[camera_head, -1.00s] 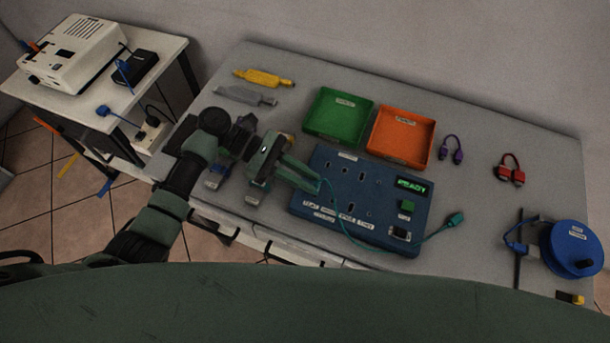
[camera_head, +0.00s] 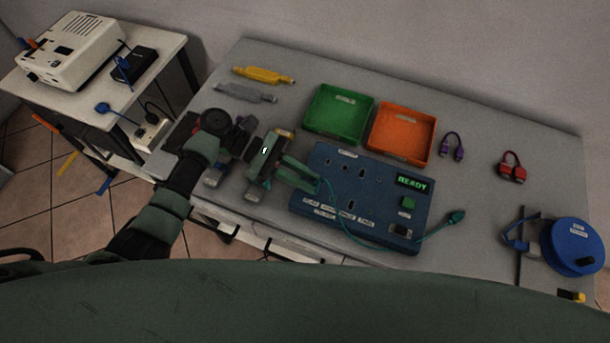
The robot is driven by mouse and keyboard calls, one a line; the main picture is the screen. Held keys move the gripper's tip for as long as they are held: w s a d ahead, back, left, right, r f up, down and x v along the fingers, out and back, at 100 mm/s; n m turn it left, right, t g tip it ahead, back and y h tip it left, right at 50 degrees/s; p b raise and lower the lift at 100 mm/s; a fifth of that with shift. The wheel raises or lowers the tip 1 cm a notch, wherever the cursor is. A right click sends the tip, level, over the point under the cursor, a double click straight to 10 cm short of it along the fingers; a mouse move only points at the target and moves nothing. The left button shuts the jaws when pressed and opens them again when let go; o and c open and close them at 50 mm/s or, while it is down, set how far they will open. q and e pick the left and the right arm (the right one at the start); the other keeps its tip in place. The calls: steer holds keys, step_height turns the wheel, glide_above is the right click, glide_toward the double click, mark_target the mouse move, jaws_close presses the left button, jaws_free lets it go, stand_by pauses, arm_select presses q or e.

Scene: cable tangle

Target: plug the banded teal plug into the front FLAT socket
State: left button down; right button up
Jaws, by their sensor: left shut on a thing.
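My left gripper (camera_head: 312,184) is shut at the left edge of the blue socket panel (camera_head: 408,182), low over it. A teal cable (camera_head: 340,222) runs from its fingertips across the panel's front. The gripped teal end is mostly hidden by the fingers, so its band and its exact height over the panel cannot be told. The cable's other end, a teal plug (camera_head: 454,218), lies free on the table right of the panel. The panel has several dark sockets and white labels along its front edge, too small to read surely. My right gripper is not in view.
A green tray (camera_head: 339,138) and an orange tray (camera_head: 402,160) stand behind the panel. Purple (camera_head: 459,153) and red (camera_head: 513,174) cables lie to the right. A blue reel (camera_head: 573,240) stands at the right end. The table between panel and reel is mostly clear.

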arm_select(q)
steer(key=shift+f, duration=0.35)
steer(key=c, duration=1.3)
jaws_free()
steer(key=shift+o, duration=0.2)
steer(key=b+v, duration=0.1)
steer(key=v, duration=0.7)
steer(key=shift+b, duration=0.4)
